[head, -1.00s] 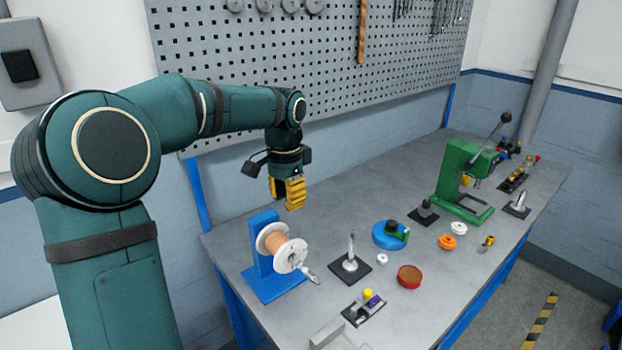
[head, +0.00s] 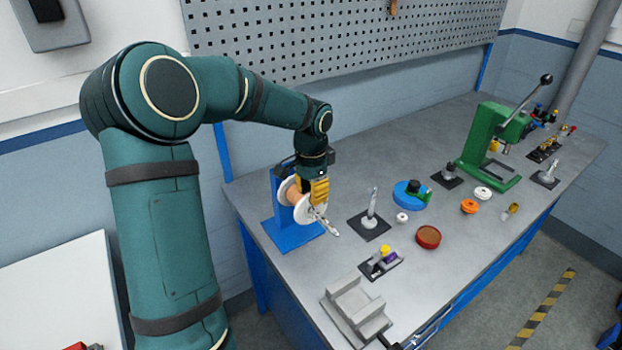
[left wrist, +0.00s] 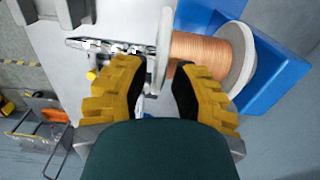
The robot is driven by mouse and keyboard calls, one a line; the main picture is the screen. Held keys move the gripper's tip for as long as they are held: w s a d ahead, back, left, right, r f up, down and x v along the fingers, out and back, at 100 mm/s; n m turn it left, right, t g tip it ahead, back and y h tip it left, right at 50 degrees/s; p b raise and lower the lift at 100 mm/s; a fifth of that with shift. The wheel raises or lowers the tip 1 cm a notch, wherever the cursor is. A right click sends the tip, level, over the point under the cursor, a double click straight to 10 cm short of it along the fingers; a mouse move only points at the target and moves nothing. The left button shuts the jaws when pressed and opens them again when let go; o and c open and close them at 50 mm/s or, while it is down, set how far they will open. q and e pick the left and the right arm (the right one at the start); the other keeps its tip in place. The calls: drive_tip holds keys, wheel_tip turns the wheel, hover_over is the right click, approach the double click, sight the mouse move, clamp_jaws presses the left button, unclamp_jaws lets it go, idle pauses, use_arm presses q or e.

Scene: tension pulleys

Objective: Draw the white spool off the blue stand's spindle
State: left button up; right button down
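The white spool (head: 311,211) with copper-coloured wire is on the blue stand (head: 289,236) at the near left of the bench. The spindle itself is hidden by the spool. My left gripper (head: 317,195) is right above the spool, pointing down, with its yellow fingers at the outer flange. In the left wrist view, the gripper (left wrist: 158,75) is open, with the outer flange (left wrist: 161,45) between the fingertips and gaps showing beside it. One fingertip overlaps the copper wire (left wrist: 205,50); I cannot tell whether it touches. My right gripper is not in view.
A silver tool-like part (head: 326,223) sits just in front of the spool. A black-based post (head: 371,222) stands to the right, with a blue disc (head: 411,196) and a red round tin (head: 428,237) beyond. A grey vise-like block (head: 355,305) is nearer.

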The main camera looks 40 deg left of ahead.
sight(328, 223)
use_arm(q)
drive_tip(key=shift+f, duration=0.5)
clamp_jaws()
drive_tip(key=shift+s+d+b, duration=0.25)
drive_tip(key=shift+d, duration=0.55)
drive_tip(key=shift+s+d+b, duration=0.2)
drive_tip(key=shift+s+d, duration=0.05)
drive_tip(key=shift+d, duration=0.55)
idle(0.4)
drive_tip(key=shift+d+r, duration=0.1)
idle(0.7)
drive_tip(key=shift+d, duration=0.15)
drive_tip(key=shift+s+d+b, duration=0.15)
drive_tip(key=shift+s+d, duration=0.1)
drive_tip(key=shift+d, duration=0.5)
drive_tip(key=shift+s+d+b, duration=0.15)
drive_tip(key=shift+s+d, duration=0.1)
drive_tip(key=shift+d, duration=0.5)
